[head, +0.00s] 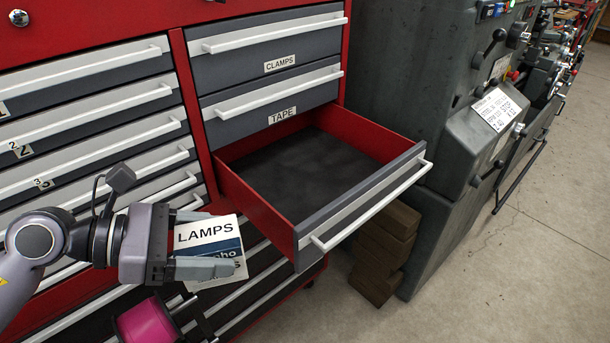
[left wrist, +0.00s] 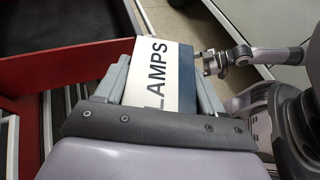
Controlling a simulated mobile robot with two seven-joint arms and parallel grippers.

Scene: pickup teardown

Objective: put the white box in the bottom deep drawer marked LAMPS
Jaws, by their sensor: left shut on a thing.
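The white box (head: 200,234) has a blue band and the word LAMPS on its face. My left gripper (head: 212,250) is shut on it and holds it in the air, just left of the open drawer's side wall. The box also shows between the fingers in the left wrist view (left wrist: 162,70). The open bottom drawer (head: 372,200) has red walls, a dark empty floor and a pale bar handle. No LAMPS label on the drawer can be read from here. My right gripper (left wrist: 213,64) shows small in the left wrist view; its jaws are unclear.
Closed drawers marked CLAMPS (head: 280,63) and TAPE (head: 282,115) sit above the open one. A bank of narrow shut drawers (head: 90,100) stands left. A grey machine (head: 400,60) and stacked wooden blocks (head: 388,245) stand right of the drawer. The floor at right is clear.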

